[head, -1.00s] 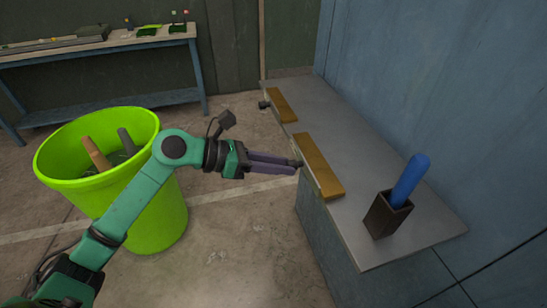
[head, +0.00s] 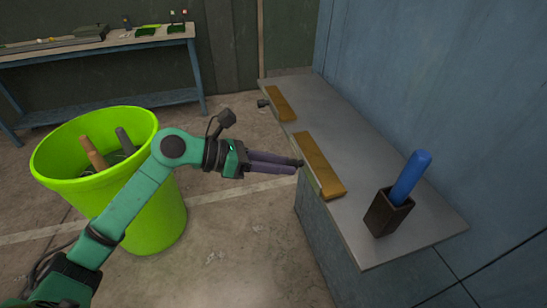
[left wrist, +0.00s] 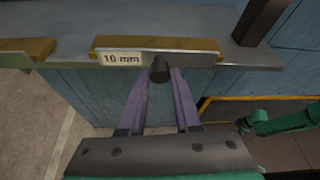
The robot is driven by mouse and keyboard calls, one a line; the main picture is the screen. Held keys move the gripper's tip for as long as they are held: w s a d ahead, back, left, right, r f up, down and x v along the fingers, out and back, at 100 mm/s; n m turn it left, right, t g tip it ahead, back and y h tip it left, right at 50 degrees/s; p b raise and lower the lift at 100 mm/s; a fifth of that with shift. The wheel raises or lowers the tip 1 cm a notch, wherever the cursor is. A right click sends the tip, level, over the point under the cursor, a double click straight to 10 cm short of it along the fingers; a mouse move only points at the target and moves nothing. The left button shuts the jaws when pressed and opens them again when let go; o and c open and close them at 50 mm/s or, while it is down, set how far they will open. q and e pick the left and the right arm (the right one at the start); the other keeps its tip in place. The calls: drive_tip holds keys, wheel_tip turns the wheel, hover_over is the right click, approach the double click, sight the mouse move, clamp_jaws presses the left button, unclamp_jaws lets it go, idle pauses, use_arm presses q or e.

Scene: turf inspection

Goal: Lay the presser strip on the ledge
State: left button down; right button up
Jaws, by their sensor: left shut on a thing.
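The presser strip (head: 320,166) is a long yellow-brown bar with a metal front face. In the left wrist view it (left wrist: 155,43) carries a "10 mm" label and a dark round knob (left wrist: 160,68). It lies along the front edge of the grey ledge (head: 352,150); whether its full underside touches is hidden. My left gripper (head: 297,164) reaches in from the left, shut on the knob of the strip. Its purple fingers also show in the left wrist view (left wrist: 160,85). My right gripper is not seen in the head view.
A second similar bar (head: 280,103) with a knob lies further back on the ledge edge. A dark holder (head: 386,215) with a blue handle (head: 411,178) stands at the near end. A lime bucket (head: 160,215) holding tools stands left. A bench (head: 100,52) is behind.

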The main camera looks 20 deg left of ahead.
use_arm(q)
drive_tip(key=shift+f+b, duration=0.15)
drive_tip(key=shift+b, duration=0.2)
idle(0.4)
drive_tip(key=c, duration=0.5)
unclamp_jaws()
